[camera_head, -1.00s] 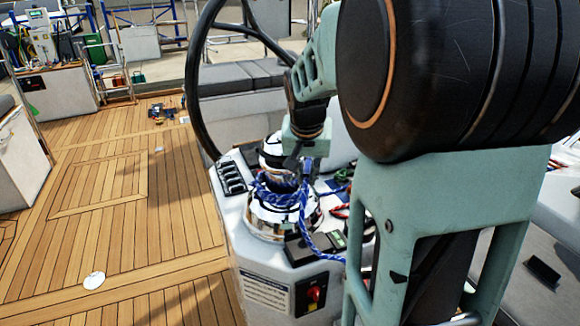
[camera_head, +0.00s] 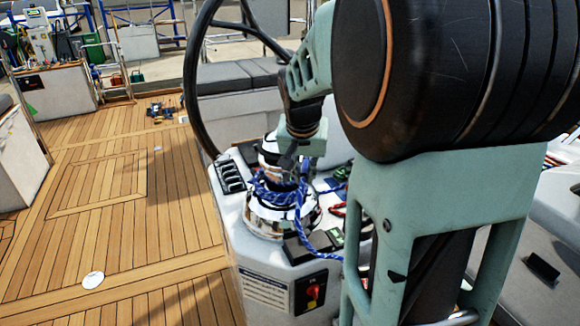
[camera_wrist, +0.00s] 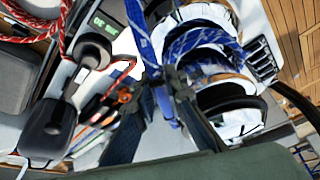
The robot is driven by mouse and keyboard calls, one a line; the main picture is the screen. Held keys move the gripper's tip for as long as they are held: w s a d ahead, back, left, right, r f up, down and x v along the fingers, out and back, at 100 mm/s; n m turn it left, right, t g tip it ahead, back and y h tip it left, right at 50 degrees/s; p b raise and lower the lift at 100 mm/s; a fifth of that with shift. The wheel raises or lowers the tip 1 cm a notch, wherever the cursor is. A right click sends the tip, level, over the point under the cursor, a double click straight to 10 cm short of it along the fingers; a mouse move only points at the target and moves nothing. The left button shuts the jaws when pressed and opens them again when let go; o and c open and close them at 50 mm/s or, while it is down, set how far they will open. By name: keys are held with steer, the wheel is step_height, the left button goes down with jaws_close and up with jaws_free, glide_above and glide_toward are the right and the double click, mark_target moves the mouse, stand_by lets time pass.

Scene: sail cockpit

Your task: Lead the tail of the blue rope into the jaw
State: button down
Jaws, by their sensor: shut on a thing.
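The chrome winch (camera_head: 268,222) stands on the grey cockpit console, with the blue rope (camera_head: 272,192) wound around its drum. It shows at the upper right of the wrist view (camera_wrist: 222,80), with blue turns around it. My gripper (camera_head: 287,162) is at the winch's upper part, on its near right side. In the wrist view my gripper (camera_wrist: 160,88) is shut on the blue rope, whose tail (camera_wrist: 142,35) runs up from the fingers. In the head view the tail hangs down the winch's right side onto the console. I cannot make out the jaw clearly, nor any rope in it.
The black steering wheel (camera_head: 197,85) rises close behind and left of the winch. Switches (camera_head: 229,176) sit left of the winch, and a red rotary switch (camera_head: 313,292) is on the console front. Red rope (camera_wrist: 62,25) lies nearby. The teak deck is largely clear.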

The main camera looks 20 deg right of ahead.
steer(key=shift+s+a+f+m+g+h+b, duration=0.15)
steer(key=shift+a+m+g+h+b, duration=0.2)
steer(key=shift+a+m, duration=0.9)
steer(key=shift+a, duration=0.1)
steer(key=shift+w+a+m+g+h+b, duration=0.2)
steer(key=shift+a+m+b, duration=0.05)
steer(key=shift+a+m, duration=0.4)
steer(key=shift+w+a+m+g+h+b, duration=0.15)
steer(key=shift+w+a+m+b, duration=0.05)
steer(key=shift+a+m, duration=0.4)
steer(key=shift+a, duration=0.1)
steer(key=shift+w+a+m+g, duration=0.25)
steer(key=shift+w+a+m, duration=0.05)
steer(key=shift+a+m, duration=0.35)
steer(key=shift+w+a+m+g, duration=0.3)
steer(key=shift+a+m, duration=0.2)
steer(key=shift+m, duration=0.15)
